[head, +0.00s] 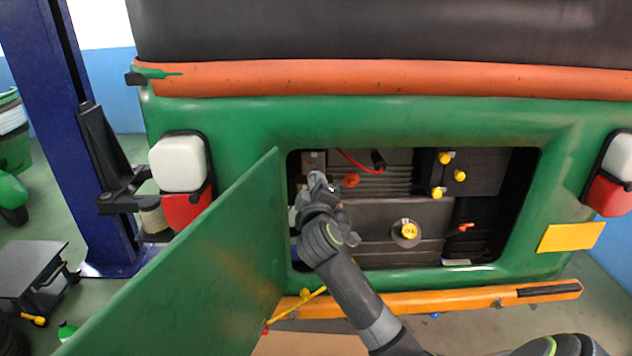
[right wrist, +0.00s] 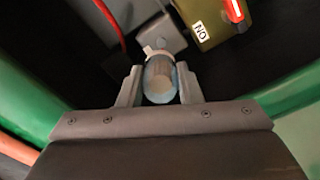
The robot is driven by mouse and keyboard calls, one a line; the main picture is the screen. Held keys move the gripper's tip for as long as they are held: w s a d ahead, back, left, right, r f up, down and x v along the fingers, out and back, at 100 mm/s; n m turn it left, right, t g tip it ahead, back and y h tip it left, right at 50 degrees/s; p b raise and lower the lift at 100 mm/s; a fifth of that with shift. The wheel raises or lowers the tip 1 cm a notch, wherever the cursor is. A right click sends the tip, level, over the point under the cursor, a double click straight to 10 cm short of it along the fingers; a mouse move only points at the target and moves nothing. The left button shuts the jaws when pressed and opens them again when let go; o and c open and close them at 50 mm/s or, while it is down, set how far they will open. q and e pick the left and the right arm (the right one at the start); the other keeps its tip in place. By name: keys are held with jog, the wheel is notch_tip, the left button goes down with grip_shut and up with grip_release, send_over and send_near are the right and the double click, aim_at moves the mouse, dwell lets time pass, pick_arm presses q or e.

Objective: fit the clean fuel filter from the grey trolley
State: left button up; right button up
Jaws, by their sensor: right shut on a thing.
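My right gripper (head: 318,188) reaches into the left part of the open engine bay. In the right wrist view its two fingers (right wrist: 160,88) are shut on the fuel filter (right wrist: 159,82), a short clear-grey cylinder with a pale blue rim, seen end-on. The filter's far end is close to a grey bracket-like block (right wrist: 160,36); I cannot tell whether they touch. In the head view the gripper and arm hide the filter. The grey trolley (head: 32,270) stands on the floor at far left. My left gripper is not in view.
The green hatch door (head: 190,270) hangs open left of the bay, close to my right arm. A yellow strut (head: 300,304) runs near its lower edge. The engine (head: 375,222) has yellow caps and a red cable. A box with a red switch (right wrist: 222,18) shows beside the filter.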

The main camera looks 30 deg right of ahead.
jog(key=x, duration=0.4)
jog(key=shift+w+d+f+b, duration=0.1)
jog(key=shift+w+f+b, duration=0.15)
jog(key=shift+b, duration=0.1)
jog(key=shift+x, duration=0.9)
jog(key=shift+r, duration=0.15)
jog(key=shift+w+d, duration=0.3)
jog(key=shift+w, duration=0.1)
dwell(1.7)
